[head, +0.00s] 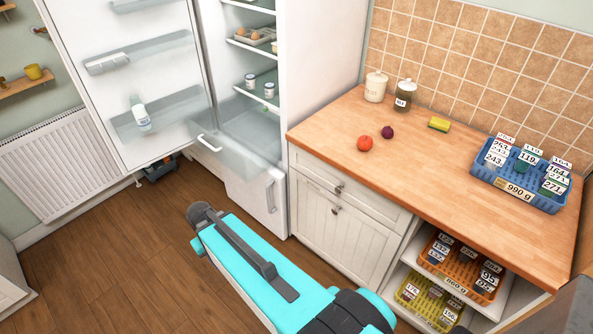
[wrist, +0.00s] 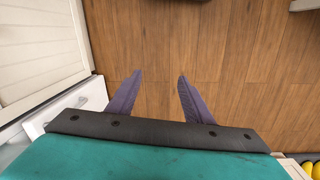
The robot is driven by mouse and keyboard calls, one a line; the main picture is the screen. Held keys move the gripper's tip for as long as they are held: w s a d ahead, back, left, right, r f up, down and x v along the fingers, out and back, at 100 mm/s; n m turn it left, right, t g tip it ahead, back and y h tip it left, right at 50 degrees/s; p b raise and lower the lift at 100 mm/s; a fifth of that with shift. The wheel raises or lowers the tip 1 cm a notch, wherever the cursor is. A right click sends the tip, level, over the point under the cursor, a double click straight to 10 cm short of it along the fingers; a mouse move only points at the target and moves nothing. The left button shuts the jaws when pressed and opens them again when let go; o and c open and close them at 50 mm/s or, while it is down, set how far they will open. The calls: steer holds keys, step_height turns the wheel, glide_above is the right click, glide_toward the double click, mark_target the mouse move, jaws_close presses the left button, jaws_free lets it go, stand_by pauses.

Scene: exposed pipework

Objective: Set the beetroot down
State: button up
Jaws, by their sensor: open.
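The beetroot (head: 388,132), small, round and dark purple, rests on the wooden countertop (head: 440,165), just right of and behind a red tomato (head: 365,144). My gripper (wrist: 160,76) shows in the wrist view with its two purple fingers apart and nothing between them. It points down toward the wooden floor, and the beetroot is not in that view. In the head view my turquoise arm crosses the lower middle, in front of the counter, and the fingers cannot be made out there.
A white canister (head: 375,87), a dark jar (head: 403,95) and a sponge (head: 439,124) stand along the tiled wall. A blue crate (head: 519,196) of labelled jars is at the right. The fridge door (head: 125,75) stands open. Orange (head: 463,270) and yellow (head: 428,305) crates sit on shelves below.

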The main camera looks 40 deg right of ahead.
steer(key=s+a+f+g+b, duration=0.2)
steer(key=s+f+b, duration=0.2)
steer(key=s+f, duration=0.7)
steer(key=s+a+f+n+g+b, duration=0.1)
steer(key=s+a+f+g+b, duration=0.2)
steer(key=s+f, duration=0.9)
steer(key=shift+s+a+f+y+b, duration=0.25)
steer(key=shift+s+y+b, duration=0.15)
steer(key=shift+s, duration=0.15)
steer(key=c, duration=0.4)
steer(key=shift+a, duration=0.1)
